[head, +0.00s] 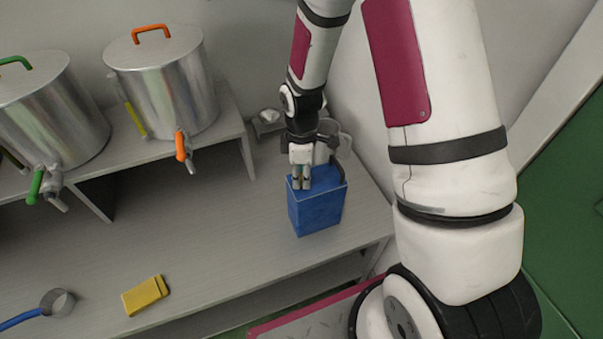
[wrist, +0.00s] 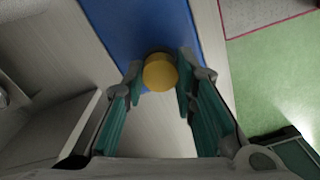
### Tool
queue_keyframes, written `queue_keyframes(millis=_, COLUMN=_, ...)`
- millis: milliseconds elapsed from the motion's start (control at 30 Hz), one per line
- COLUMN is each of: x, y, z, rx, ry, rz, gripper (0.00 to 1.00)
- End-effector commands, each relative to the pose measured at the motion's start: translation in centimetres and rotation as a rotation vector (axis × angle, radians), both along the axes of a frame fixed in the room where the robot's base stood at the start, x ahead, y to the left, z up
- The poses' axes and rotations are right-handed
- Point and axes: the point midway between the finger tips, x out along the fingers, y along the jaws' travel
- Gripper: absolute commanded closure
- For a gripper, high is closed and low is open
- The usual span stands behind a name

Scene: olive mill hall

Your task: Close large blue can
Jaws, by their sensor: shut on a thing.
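The large blue can (head: 317,210) stands upright on the bench near its right end. Its blue surface (wrist: 140,28) also fills the upper middle of the wrist view. My gripper (head: 300,184) points down at the can's top, at the left side in the head view. In the wrist view, its fingers are shut on a round yellow cap (wrist: 160,73), which overlaps the edge of the blue surface. The fingers hide the cap in the head view. I cannot tell whether the cap sits on the can's opening or is held just above it.
Two steel vats, one with an orange tap (head: 165,85) and one with a green tap (head: 50,115), stand on a raised shelf (head: 235,128). A yellow block (head: 146,295) and a blue-handled scoop (head: 57,301) lie on the bench (head: 205,235). The bench's middle is clear.

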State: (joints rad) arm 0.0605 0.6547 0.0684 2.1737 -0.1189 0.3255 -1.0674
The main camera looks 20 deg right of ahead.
Motion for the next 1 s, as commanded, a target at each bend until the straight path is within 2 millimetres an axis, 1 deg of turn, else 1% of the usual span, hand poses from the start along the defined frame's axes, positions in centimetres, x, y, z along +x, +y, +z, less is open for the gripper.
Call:
queue_keyframes(millis=267, x=0.00, y=0.01, z=-0.03, rx=0.000, ry=0.000, rz=0.000, gripper=0.95)
queue_keyframes(millis=300, x=0.00, y=0.01, z=-0.03, rx=0.000, ry=0.000, rz=0.000, gripper=0.70)
queue_keyframes(millis=400, x=0.01, y=0.01, z=-0.02, rx=0.000, ry=0.000, rz=0.000, gripper=0.51)
queue_keyframes(millis=600, x=0.01, y=0.02, z=-0.02, rx=0.000, ry=0.000, rz=0.000, gripper=0.51)
queue_keyframes(millis=633, x=0.01, y=0.02, z=-0.02, rx=0.000, ry=0.000, rz=0.000, gripper=0.53)
queue_keyframes(millis=667, x=0.01, y=0.02, z=-0.02, rx=0.000, ry=0.000, rz=0.000, gripper=0.60)
queue_keyframes(millis=933, x=0.00, y=0.01, z=-0.03, rx=0.000, ry=0.000, rz=0.001, gripper=0.60)
queue_keyframes(millis=1000, x=-0.02, y=-0.01, z=-0.02, rx=0.000, ry=0.000, rz=0.028, gripper=0.60)
